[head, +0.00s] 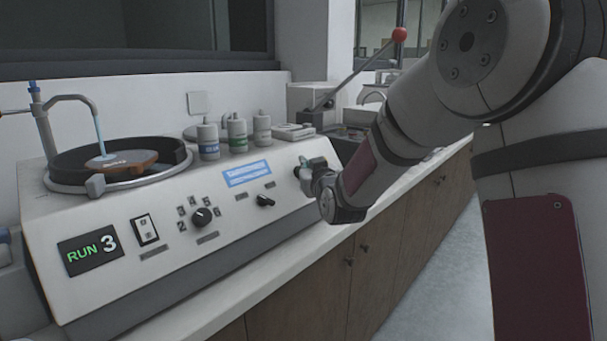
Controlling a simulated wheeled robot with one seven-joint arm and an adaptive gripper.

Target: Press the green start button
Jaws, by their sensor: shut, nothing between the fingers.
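The white machine (180,250) stands on the counter with a sloping front panel. The green start button cannot be made out; my gripper and wrist cover the right end of the panel. My gripper (304,172) is at that right end, small and partly hidden by my own wrist, with its fingers shut and empty. Its tips are at or very near the panel; I cannot tell whether they touch.
The panel also bears a rocker switch (145,229), a round knob (202,217) and a smaller knob (265,201). A round bowl (70,163) with a curved spout and several bottles (237,134) stand on top. A red-knobbed lever (399,35) rises behind. Floor is clear at lower right.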

